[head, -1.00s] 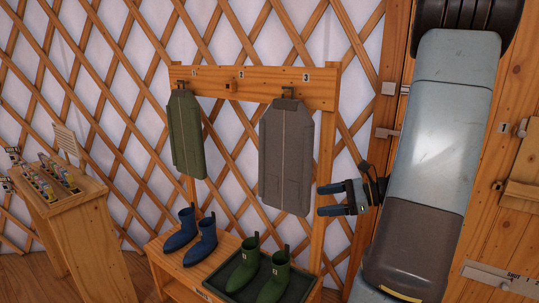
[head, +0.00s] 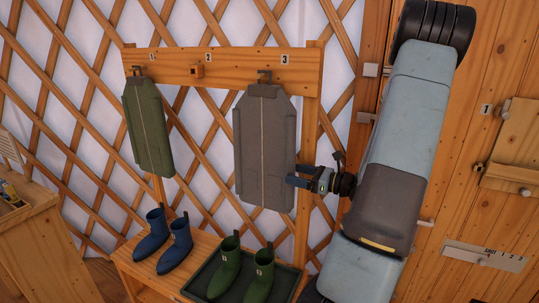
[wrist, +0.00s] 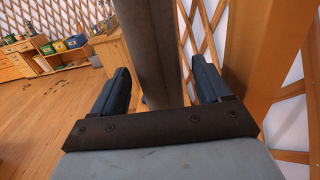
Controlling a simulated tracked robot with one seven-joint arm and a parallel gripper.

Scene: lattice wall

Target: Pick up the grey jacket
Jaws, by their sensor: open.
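The grey jacket (head: 264,150) hangs from the peg marked 3 on the wooden rail. It is flat and board-like. My gripper (head: 298,181) is at the jacket's right edge in the head view, at about its lower half. In the wrist view my open gripper (wrist: 160,68) has one finger on each side of the jacket (wrist: 153,40), which shows edge-on as a grey upright strip. The gap between the fingers is wider than the jacket, and the jaws are not closed on it. Whether a finger touches it I cannot tell.
A green jacket (head: 148,128) hangs at peg 1; the middle peg (head: 197,70) is bare. Blue boots (head: 176,246) and green boots (head: 260,273) stand on the bench below. A wooden post (head: 309,150) stands close to my gripper. A table (head: 35,245) is at the left.

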